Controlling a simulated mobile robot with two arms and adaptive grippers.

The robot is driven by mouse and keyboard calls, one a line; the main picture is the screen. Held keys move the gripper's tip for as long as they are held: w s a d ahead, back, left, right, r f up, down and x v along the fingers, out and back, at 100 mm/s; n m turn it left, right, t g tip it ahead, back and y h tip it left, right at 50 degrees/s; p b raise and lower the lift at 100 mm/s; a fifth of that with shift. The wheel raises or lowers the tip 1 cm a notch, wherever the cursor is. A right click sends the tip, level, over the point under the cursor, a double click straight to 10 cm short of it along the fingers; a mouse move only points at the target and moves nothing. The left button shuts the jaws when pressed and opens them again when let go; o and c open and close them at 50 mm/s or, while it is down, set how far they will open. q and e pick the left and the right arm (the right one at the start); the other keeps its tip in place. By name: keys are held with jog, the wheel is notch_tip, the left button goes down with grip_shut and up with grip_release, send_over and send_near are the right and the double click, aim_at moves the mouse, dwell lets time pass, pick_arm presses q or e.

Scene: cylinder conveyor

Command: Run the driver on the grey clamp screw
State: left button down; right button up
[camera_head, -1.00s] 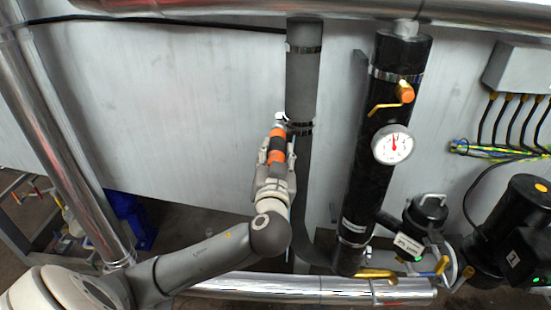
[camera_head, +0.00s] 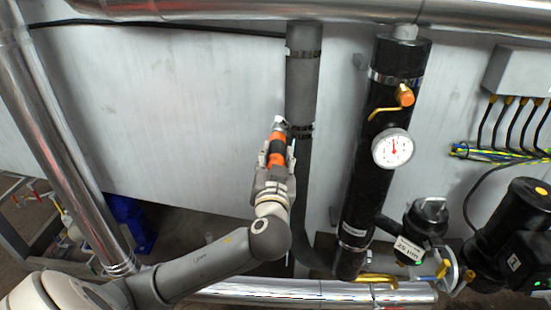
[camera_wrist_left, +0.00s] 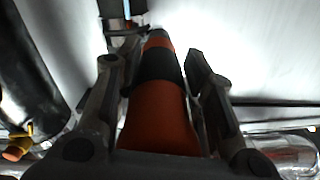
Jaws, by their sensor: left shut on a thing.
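My left gripper (camera_head: 276,165) is shut on the orange and black driver (camera_head: 276,148), which points up towards the grey pipe (camera_head: 302,75). The driver's silver head (camera_head: 279,123) is at the left side of the pipe's lower clamp band (camera_head: 301,131); I cannot tell whether it touches the clamp screw, which is too small to make out. In the left wrist view the driver (camera_wrist_left: 158,120) lies between the two fingers, its far end close to the clamp area (camera_wrist_left: 122,27). My right gripper is not in view.
A black pipe (camera_head: 372,150) with a dial gauge (camera_head: 393,148) and an orange-handled valve (camera_head: 404,95) stands right of the grey pipe. A silver pipe (camera_head: 300,288) runs along the bottom. The pale wall (camera_head: 170,100) to the left is clear.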

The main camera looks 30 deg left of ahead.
pick_arm(q)
jog(key=shift+w+a+r, duration=0.1)
jog(key=shift+w+a, duration=0.25)
jog(key=shift+w, duration=0.2)
dwell(0.9)
jog(key=shift+w+a+r+b, duration=0.2)
jog(key=shift+b, duration=0.15)
dwell(1.1)
jog(key=shift+d+f, duration=0.1)
jog(key=shift+s+d+f, duration=0.15)
jog(key=shift+s+d, duration=0.05)
jog(key=shift+s, duration=0.2)
jog(key=shift+v, duration=1.1)
